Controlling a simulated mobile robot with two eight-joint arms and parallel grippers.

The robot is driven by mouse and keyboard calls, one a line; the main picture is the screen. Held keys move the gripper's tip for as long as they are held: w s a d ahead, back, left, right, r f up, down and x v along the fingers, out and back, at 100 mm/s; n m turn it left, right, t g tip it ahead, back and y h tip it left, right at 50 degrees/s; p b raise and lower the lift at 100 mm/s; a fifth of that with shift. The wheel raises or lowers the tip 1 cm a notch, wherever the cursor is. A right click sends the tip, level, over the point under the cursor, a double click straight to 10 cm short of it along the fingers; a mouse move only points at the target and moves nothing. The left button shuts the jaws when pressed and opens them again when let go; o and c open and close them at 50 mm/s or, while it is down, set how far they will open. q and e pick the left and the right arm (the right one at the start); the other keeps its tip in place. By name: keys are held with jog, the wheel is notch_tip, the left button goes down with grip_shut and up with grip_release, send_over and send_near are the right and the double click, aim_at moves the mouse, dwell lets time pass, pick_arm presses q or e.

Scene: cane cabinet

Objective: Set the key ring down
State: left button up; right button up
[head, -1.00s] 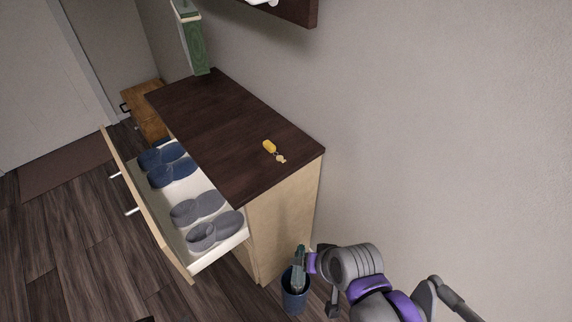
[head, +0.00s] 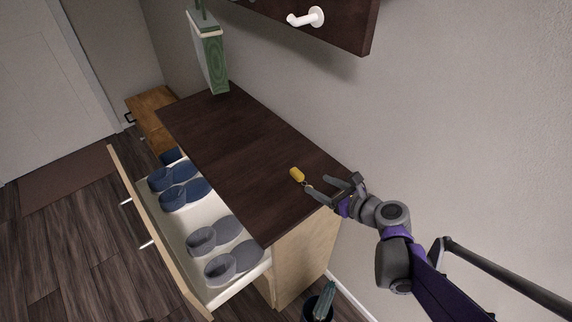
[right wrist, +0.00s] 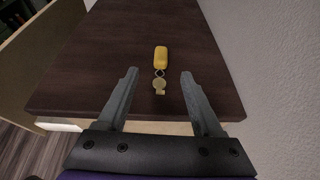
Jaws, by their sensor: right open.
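The key ring (head: 297,175) has a yellow fob and a brass-coloured key. It lies on the dark top of the cabinet (head: 235,140), near the right end. In the right wrist view the yellow fob (right wrist: 161,58) points away from me and the key hangs toward me, between the two fingers but apart from both. My right gripper (head: 330,187) is open and empty at the cabinet's right end, close to the key. It also shows in the right wrist view (right wrist: 158,80). My left gripper is not in view.
The cabinet's drawer (head: 160,235) is pulled out, with blue and grey slippers (head: 215,235) inside. A green box-like object (head: 209,62) stands at the far end. A dark shelf with a white peg (head: 306,17) overhangs the back.

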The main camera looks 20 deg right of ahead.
aim_at(300, 174)
jog(key=b+x, duration=0.1)
jog(key=x, duration=0.9)
jog(key=shift+w+f, duration=0.15)
jog(key=shift+w, duration=0.2)
grip_shut()
